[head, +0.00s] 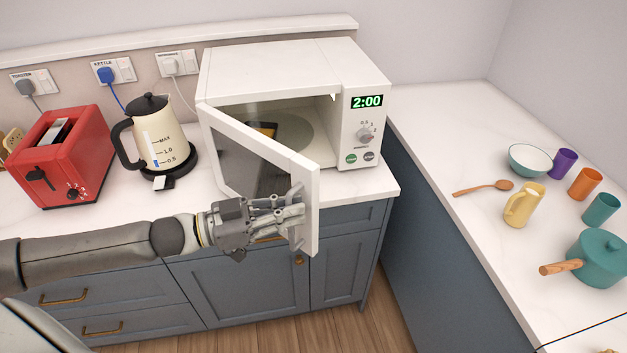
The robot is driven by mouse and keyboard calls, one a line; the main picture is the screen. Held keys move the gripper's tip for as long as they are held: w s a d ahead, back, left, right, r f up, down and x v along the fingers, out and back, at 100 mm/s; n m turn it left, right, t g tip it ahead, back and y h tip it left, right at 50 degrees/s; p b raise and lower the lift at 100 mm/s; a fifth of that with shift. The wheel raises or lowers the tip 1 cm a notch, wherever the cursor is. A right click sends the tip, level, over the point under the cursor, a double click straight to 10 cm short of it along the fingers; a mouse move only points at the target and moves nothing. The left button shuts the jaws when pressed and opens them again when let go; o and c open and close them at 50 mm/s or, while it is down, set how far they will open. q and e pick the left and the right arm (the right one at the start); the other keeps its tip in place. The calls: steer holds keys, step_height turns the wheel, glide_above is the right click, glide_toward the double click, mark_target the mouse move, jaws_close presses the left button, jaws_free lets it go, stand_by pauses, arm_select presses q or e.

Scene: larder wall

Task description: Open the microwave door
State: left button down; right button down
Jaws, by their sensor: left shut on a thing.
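The white microwave (275,75) stands on the counter against the back wall, its display reading 2:00. Its door (258,140) is hinged on the left and stands part-way open, swung out toward me. The cavity behind it shows a round plate and something dark and yellow, partly hidden by the door. My left gripper (298,215) is at the free right edge of the door, low down, shut on the door's handle. The handle is mostly hidden by the fingers. My right gripper is not in view.
A red toaster (62,158) and a cream kettle (157,135) stand left of the microwave. The right counter holds a bowl (530,160), a wooden spoon (484,188), a yellow jug (522,206), several cups and a teal pot (597,262). Counter right of the microwave is clear.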

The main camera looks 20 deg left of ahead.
arm_select(q)
steer(key=s+a+m+g+h+p, duration=0.1)
steer(key=s+a+m+g+h, duration=0.3)
steer(key=s+a+g, duration=0.5)
steer(key=shift+s+a+m+g, duration=0.3)
steer(key=shift+s+a+m, duration=1.05)
steer(key=shift+s, duration=1.15)
steer(key=c, duration=1.8)
jaws_free()
steer(key=shift+a, duration=0.1)
steer(key=s+a, duration=0.1)
steer(key=a, duration=1.1)
steer(key=shift+s+f, duration=0.1)
